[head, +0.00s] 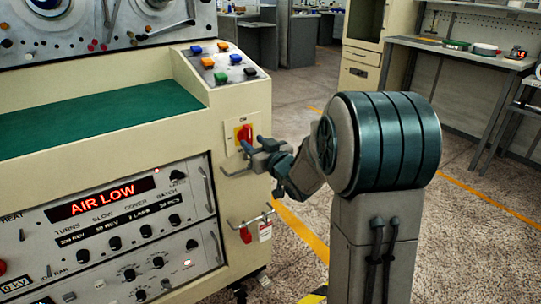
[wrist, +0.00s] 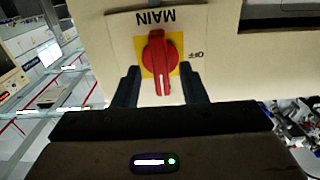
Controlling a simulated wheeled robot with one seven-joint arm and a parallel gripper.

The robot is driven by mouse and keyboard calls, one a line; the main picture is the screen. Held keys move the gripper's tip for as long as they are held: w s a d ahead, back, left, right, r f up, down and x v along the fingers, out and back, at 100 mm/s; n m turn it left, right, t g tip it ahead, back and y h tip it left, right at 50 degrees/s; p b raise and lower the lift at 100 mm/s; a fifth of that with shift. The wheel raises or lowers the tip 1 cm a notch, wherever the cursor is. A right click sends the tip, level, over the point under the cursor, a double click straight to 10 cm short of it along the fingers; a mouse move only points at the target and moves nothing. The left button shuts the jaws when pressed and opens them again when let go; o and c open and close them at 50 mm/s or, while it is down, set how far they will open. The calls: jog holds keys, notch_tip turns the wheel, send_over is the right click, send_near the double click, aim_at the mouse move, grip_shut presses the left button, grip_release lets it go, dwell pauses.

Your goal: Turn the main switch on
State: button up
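The main switch is a red rotary knob (head: 244,133) on a yellow plate, on the cream end panel of the machine. In the wrist view the knob (wrist: 160,57) shows upside down under the inverted word MAIN, its grip bar upright in the picture. My gripper (head: 251,145) is at the panel, just below and right of the knob in the head view. In the wrist view my gripper (wrist: 160,72) is open, with one dark finger on each side of the knob and visible gaps between. I cannot tell whether the fingertips touch the panel.
A sloped box with several coloured buttons (head: 222,64) sits above the switch. A bar handle with a red padlock (head: 245,235) and a white tag (head: 265,232) is below. Open floor (head: 300,100) lies behind my arm.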

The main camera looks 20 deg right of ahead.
jog(key=p+v, duration=0.1)
jog(key=v, duration=1)
jog(key=shift+s, duration=0.25)
jog(key=shift+d+r, duration=0.1)
jog(key=s+d+r+m+g+h+p, duration=0.1)
jog(key=s+r+m+g+h+p, duration=0.15)
jog(key=r+p, duration=0.4)
jog(key=s+d+r+m+g+h+p, duration=0.1)
jog(key=s+r+g+h+p, duration=0.3)
jog(key=p, duration=0.4)
jog(key=s+a+r+g+p, duration=0.3)
jog(key=s+r+g+p, duration=0.1)
jog(key=s, duration=0.4)
jog(key=s+a+r+g+p, duration=0.3)
jog(key=s+r+g+p, duration=0.1)
jog(key=s+r+p, duration=0.2)
jog(key=s+y+p, duration=0.1)
jog(key=s, duration=0.1)
jog(key=shift+s+p, duration=0.4)
